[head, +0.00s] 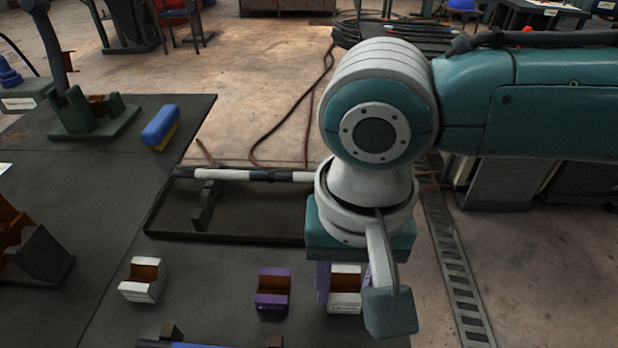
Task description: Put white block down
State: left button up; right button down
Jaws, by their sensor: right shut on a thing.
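My right gripper (345,283) reaches down at the right part of the dark table and is shut on a white block (345,302) with a brown notched top. One purple finger shows at each side of the block. I cannot tell whether its underside touches the table. A second white block (141,291) with a brown notch sits on the table further left. A purple block (272,303) of the same shape stands between the two white ones, just left of my right gripper. My left gripper is not in view.
Behind the blocks lies a dark tray (165,228) with a black and white rod (240,175) along its far side. A blue brush-like thing (161,126) and a green stand (93,125) are at the back left. Bare table lies between the white and purple blocks.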

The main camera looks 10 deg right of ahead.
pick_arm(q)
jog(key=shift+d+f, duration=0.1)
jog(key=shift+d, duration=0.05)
pick_arm(e)
jog(key=shift+f, duration=0.25)
jog(key=shift+f, duration=0.15)
jog(key=shift+c, duration=2.1)
grip_release()
notch_tip(320, 180, up, 11)
jog(key=p, duration=0.3)
jog(key=s+a+n+t+y, duration=0.2)
jog(key=s+a+n+y, duration=0.2)
jog(key=s+a, duration=0.15)
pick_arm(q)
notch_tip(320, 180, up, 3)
pick_arm(e)
jog(key=n+t+h, duration=0.1)
jog(key=t+h, duration=0.1)
jog(key=h, duration=0.2)
send_near(345, 292)
jog(key=s+d, duration=0.9)
jog(key=shift+d+f, duration=0.2)
jog(key=shift+f, duration=0.05)
